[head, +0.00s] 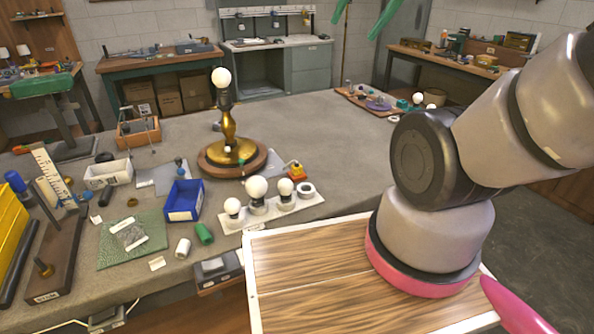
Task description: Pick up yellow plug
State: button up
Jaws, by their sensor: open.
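A small yellow block with a reddish top (296,171), which looks like the yellow plug, sits on the grey workbench, right of the brass lamp's round wooden base (214,163). It stands just behind the white strip with bulbs (236,222). It is small in the head view, so its prongs or any cord cannot be made out. My gripper is not in view; only links of my arm show at the right, clear of the yellow block in the picture.
The brass lamp (229,125) stands upright with a bulb on top. A blue bin (185,201), a green cylinder (204,233) and a white bin (108,174) lie to the left. Bare bench (330,140) extends behind and right of the yellow block.

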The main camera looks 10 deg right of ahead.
jog(key=shift+w+a+f, duration=0.1)
jog(key=shift+w, duration=0.25)
jog(key=shift+c, duration=0.5)
jog(key=m+g, duration=0.7)
jog(key=m, duration=0.6)
send_over(297, 163)
jog(key=shift+h, duration=0.3)
jog(key=f, duration=2.5)
jog(key=d+f, duration=0.1)
jog(key=f, duration=1.2)
jog(key=shift+s+f, duration=0.15)
jog(key=f, duration=0.2)
jog(key=a+f, duration=0.1)
jog(key=f, duration=0.2)
jog(key=shift+w+f, duration=0.2)
jog(key=shift+f, duration=0.15)
grip_shut()
